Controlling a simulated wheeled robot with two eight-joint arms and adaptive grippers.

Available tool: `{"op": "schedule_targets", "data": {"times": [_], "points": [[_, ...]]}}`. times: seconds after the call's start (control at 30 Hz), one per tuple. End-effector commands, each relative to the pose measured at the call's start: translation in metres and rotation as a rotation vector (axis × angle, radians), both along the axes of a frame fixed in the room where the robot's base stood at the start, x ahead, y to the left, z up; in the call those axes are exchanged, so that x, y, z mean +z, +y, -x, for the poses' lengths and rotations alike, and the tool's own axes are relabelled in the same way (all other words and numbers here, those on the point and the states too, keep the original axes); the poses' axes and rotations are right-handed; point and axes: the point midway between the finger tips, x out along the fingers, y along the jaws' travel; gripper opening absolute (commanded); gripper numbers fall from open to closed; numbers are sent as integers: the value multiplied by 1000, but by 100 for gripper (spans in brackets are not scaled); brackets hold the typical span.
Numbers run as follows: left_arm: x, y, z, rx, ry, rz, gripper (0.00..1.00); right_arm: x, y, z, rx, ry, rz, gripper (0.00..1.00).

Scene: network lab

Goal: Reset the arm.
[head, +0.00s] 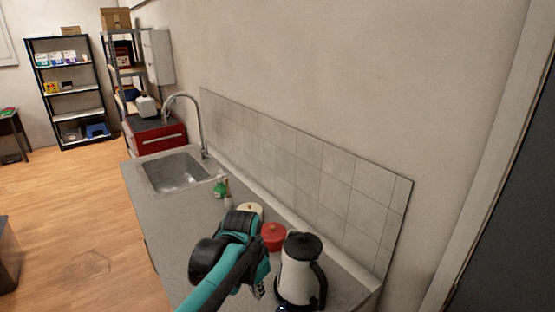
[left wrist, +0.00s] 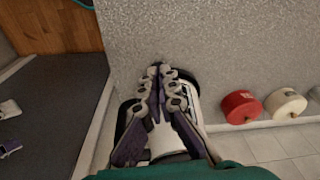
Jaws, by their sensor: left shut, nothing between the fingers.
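My left arm, teal and black, reaches over the grey counter in the head view. Its gripper (head: 259,291) is partly hidden at the lower edge, close beside the white and black kettle (head: 298,272). In the left wrist view my left gripper (left wrist: 158,70) is shut with its fingertips together and nothing between them. The kettle (left wrist: 186,88) shows behind the fingers and is partly covered by them. I cannot tell whether they touch. My right gripper is not in view.
A red canister (head: 273,237) and a cream canister (head: 250,209) stand by the kettle along the tiled backsplash (head: 310,175). A green bottle (head: 220,189) stands near the sink (head: 175,173) and its tap (head: 199,120). Shelves (head: 70,92) stand far left; the wooden floor (head: 85,215) is open.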

Motion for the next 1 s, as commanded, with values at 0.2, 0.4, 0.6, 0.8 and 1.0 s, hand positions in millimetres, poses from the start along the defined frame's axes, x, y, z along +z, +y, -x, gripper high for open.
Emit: {"op": "schedule_targets", "data": {"times": [0.2,0.4,0.6,0.8,1.0], "points": [[-6,59,59,270,-155,55,0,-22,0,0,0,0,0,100],[-30,100,110,508,-300,122,0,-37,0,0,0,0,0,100],[-56,122,141,662,-401,176,0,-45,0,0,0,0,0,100],[-63,128,149,707,-432,196,0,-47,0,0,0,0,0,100],[-63,128,149,707,-432,196,0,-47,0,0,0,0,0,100]]}}
